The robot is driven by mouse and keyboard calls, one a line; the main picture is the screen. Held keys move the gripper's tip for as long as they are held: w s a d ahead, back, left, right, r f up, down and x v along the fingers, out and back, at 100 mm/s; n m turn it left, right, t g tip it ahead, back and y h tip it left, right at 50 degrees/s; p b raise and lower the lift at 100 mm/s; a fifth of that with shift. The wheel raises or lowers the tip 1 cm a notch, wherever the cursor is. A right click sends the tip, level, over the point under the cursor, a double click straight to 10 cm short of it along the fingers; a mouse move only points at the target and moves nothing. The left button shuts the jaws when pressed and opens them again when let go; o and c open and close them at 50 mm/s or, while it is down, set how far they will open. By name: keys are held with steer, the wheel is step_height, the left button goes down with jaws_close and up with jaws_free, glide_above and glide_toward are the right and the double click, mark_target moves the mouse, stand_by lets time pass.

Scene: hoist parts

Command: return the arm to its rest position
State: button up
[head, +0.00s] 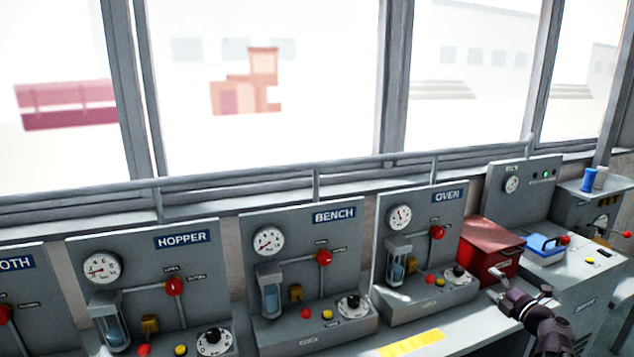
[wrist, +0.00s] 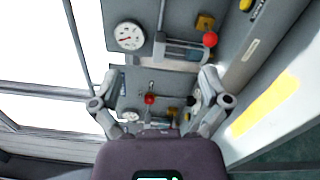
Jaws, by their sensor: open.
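My gripper (head: 507,288) shows at the lower right of the head view, over the counter in front of the red box and to the right of the OVEN panel (head: 427,240). In the wrist view my gripper (wrist: 157,95) has its two fingers spread wide apart, with nothing between them. Behind the fingers the wrist view shows a panel with a gauge (wrist: 130,36) and a red knob (wrist: 210,39). The wrist view is turned on its side. My gripper appears apart from the panels.
The HOPPER panel (head: 146,283) and BENCH panel (head: 304,268) stand along the counter to the left. A red box (head: 491,245) and a blue item (head: 545,248) lie to the right. A yellow strip (head: 412,343) marks the counter's front. A rail (head: 250,170) runs below the windows.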

steer(key=w+r+m+t+h, duration=0.2)
steer(key=w+r+m+h, duration=0.15)
steer(key=m+h, duration=0.4)
steer(key=s+a+f+m+g+h+p, duration=0.1)
steer(key=a+f+m+g+h, duration=0.2)
steer(key=m, duration=0.4)
steer(key=s+a+f+m+g+h+p, duration=0.1)
steer(key=a+f+m+g+h, duration=0.15)
steer(key=f+m+g, duration=0.35)
steer(key=s+a+f+m+g+y, duration=0.1)
steer(key=s+a+f+g+y, duration=0.1)
steer(key=s+a, duration=0.3)
steer(key=s+a+f+m+g+y+p, duration=0.1)
steer(key=s+a+f+g, duration=0.3)
steer(key=a, duration=0.6)
steer(key=s+a+f+m+g+y, duration=0.1)
steer(key=s+a+f+g+y, duration=0.3)
steer(key=s+a, duration=0.2)
steer(key=shift+s+a, duration=0.2)
steer(key=shift+a, duration=0.65)
steer(key=shift+f+m, duration=0.1)
steer(key=shift+m, duration=0.15)
